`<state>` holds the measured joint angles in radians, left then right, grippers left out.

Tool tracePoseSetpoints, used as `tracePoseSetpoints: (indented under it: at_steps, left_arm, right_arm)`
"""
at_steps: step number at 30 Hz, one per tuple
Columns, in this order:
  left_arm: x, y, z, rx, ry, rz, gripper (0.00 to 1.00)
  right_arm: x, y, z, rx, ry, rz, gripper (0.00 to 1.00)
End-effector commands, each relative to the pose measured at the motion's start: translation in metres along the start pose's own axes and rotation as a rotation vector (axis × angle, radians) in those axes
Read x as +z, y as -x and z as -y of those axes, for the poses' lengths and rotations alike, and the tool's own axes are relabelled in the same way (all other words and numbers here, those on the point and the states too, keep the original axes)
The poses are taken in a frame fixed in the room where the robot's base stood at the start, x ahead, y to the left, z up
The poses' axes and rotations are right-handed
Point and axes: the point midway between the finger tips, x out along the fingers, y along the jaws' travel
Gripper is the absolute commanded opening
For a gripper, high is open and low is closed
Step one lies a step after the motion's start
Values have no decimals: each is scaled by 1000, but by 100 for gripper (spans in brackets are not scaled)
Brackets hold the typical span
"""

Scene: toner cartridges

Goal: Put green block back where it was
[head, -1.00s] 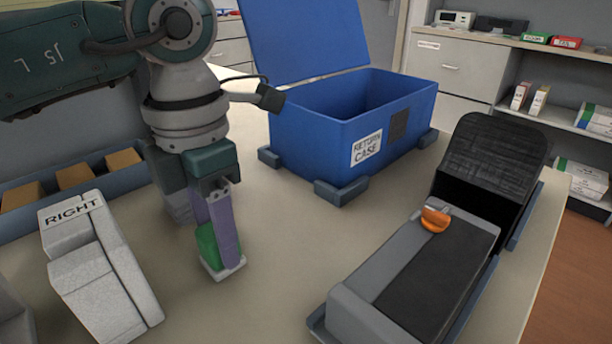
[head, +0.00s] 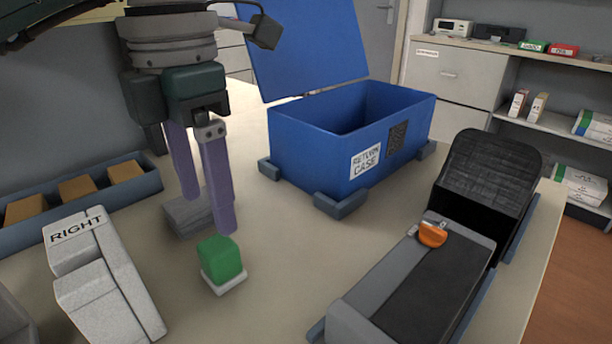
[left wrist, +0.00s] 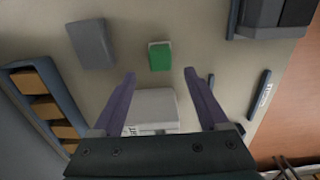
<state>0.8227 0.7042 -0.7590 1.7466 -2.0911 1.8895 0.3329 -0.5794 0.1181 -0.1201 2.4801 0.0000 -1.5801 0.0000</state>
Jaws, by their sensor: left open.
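The green block (head: 219,258) sits on a small white base (head: 226,282) on the table, in the left half of the head view. In the left wrist view the green block (left wrist: 160,57) lies beyond the fingertips, between their lines. My left gripper (head: 208,215) is open and empty, pointing down, with its purple fingers above and behind the block and apart from it. It also shows in the left wrist view (left wrist: 159,75). My right gripper is in neither view.
A white piece marked RIGHT (head: 108,275) stands left of the block. A grey block (head: 190,216) lies behind it. A blue tray with tan blocks (head: 140,190) is at the left. The open blue return case (head: 330,150) and a black-and-grey device with an orange knob (head: 435,270) stand right.

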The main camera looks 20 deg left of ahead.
Motion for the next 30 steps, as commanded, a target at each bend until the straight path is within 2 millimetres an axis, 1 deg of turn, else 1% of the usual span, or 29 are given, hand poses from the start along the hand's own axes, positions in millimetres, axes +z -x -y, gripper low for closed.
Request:
tracePoseSetpoints:
  at_steps: [1, 3, 6, 9, 24, 26, 27, 29, 30]
  left_arm:
    - [1, 12, 0, 2, -1, 4, 77]
    - [0, 24, 0, 1, -1, 3, 77]
    - [0, 35, 0, 0, -1, 1, 77]
    - [0, 42, 0, 0, 0, 1, 77]
    - [0, 43, 1, -3, -2, 0, 77]
    - [2, 43, 6, -24, -12, 11, 77]
    - [5, 43, 15, -55, -27, 27, 77]
    - [12, 44, 36, -136, -60, 70, 77]
    - [18, 47, 57, -215, -86, 111, 77]
  right_arm:
    - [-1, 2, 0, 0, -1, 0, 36]
    - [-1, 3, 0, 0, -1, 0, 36]
    - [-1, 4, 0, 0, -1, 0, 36]
    - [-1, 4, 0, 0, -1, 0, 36]
    - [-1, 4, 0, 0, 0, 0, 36]
    - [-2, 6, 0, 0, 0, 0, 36]
    - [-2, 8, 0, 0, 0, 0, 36]
    - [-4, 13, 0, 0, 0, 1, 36]
    - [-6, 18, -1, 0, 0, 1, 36]
